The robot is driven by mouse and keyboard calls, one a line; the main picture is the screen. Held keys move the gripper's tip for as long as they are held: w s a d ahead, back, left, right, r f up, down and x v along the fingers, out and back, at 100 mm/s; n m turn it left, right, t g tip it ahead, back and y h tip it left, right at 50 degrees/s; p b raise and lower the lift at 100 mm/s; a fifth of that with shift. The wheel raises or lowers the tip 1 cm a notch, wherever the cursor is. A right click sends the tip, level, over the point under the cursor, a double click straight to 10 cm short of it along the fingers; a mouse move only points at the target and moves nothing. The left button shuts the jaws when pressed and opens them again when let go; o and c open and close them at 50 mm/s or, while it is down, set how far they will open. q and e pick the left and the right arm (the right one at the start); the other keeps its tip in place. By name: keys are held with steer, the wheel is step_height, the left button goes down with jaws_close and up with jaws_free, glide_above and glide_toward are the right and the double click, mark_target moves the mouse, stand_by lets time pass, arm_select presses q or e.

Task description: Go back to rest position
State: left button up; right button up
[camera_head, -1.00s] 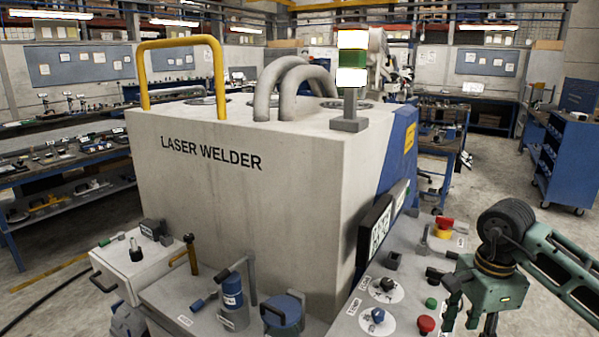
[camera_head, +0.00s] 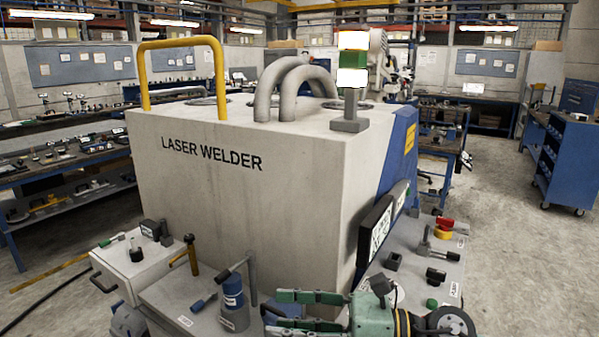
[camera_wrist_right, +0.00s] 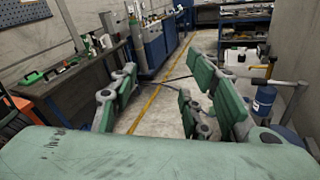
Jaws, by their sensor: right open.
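My right gripper (camera_head: 276,313) is at the bottom of the head view, with its green fingers pointing left. It is in front of the laser welder's lower front, near the blue canister. In the right wrist view my right gripper (camera_wrist_right: 160,92) has its fingers spread apart, with only floor showing between them. It is open and empty. I cannot tell whether its lower finger touches the blue-capped part of the panel, which it largely hides. My left gripper is not in view.
The large grey laser welder (camera_head: 240,220) fills the middle. A blue canister (camera_head: 233,300) and a yellow hammer-like tool (camera_head: 191,256) stand on its front ledge. The control panel (camera_head: 432,262) has a red emergency button (camera_head: 444,226). Open floor (camera_head: 510,240) lies to the right.

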steer(key=w+d+r+m+t+h, duration=0.2)
steer(key=w+d+r+m+t, duration=0.15)
steer(key=m+t, duration=0.55)
steer(key=w+d+r+m+t+h, duration=0.15)
steer(key=d+m+t, duration=0.35)
steer(key=m, duration=0.7)
steer(key=s+d+f+m+h, duration=0.1)
steer(key=d+f+m+h, duration=1.2)
steer(key=f+m, duration=0.4)
steer(key=s+f+m+g, duration=0.5)
steer(key=s+f+g, duration=0.2)
steer(key=s+f, duration=0.45)
steer(key=s+f+m+g, duration=0.4)
steer(key=s+f+g, duration=0.3)
steer(key=s, duration=0.7)
step_height(320, 180, down, 26)
steer(key=s, duration=0.2)
steer(key=s+d+f+g, duration=0.1)
steer(key=s+d+f, duration=0.1)
steer(key=s+f, duration=0.6)
steer(key=s+d+f, duration=0.1)
steer(key=s+f, duration=0.7)
steer(key=shift+s+d+f+g+h, duration=0.2)
steer(key=shift+d+f+g+h, duration=0.1)
steer(key=shift+d+g+h, duration=0.1)
